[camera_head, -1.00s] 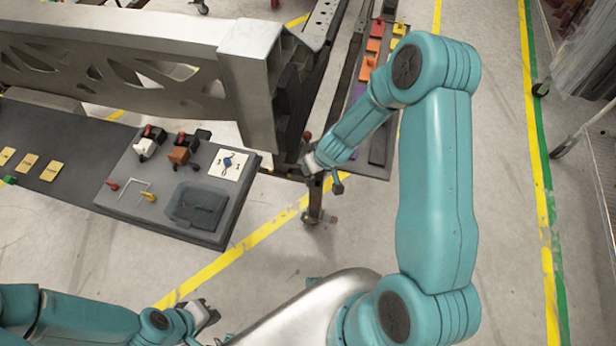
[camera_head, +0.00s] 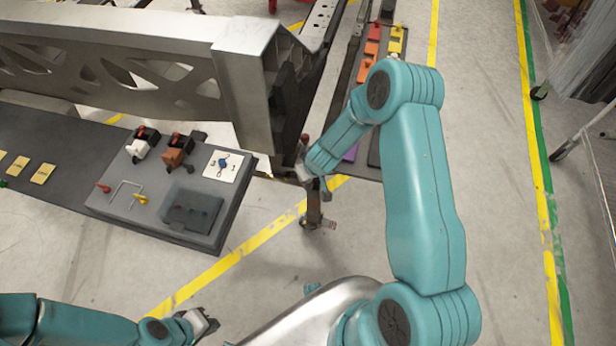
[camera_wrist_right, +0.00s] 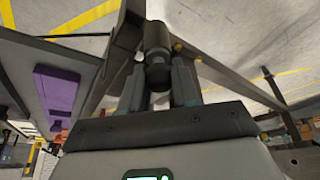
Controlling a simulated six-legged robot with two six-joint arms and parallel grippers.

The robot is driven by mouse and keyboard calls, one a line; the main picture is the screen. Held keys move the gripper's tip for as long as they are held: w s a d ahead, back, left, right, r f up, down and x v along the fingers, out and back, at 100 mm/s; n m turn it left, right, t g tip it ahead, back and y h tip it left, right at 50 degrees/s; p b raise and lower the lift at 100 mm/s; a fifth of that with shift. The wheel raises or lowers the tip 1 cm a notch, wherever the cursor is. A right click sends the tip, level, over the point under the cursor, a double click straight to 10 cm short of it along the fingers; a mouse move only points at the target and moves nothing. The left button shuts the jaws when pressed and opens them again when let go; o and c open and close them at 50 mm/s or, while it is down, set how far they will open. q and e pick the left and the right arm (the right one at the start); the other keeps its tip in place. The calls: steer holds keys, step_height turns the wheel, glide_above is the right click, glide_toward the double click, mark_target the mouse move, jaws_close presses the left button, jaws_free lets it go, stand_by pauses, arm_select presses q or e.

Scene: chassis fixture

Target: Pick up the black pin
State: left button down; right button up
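In the head view my right gripper (camera_head: 308,174) is beside the lower end of the metal chassis beam (camera_head: 246,85); the pin cannot be made out there. My left gripper (camera_head: 206,322) is low in the head view, away from the fixture; its fingers are too small to read.
A grey bench (camera_head: 228,215) at left carries a white block, a brown block, a card and a dark tray. A strip with orange and yellow blocks (camera_head: 396,40) lies behind my right arm. A purple piece (camera_wrist_right: 60,92) shows in the right wrist view.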

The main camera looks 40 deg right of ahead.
jaws_close()
step_height(320, 180, up, 3)
steer(key=p, duration=0.3)
steer(key=shift+r, duration=0.15)
steer(key=shift+r+p, duration=1.8)
steer(key=shift+r, duration=0.1)
steer(key=shift+s, duration=0.1)
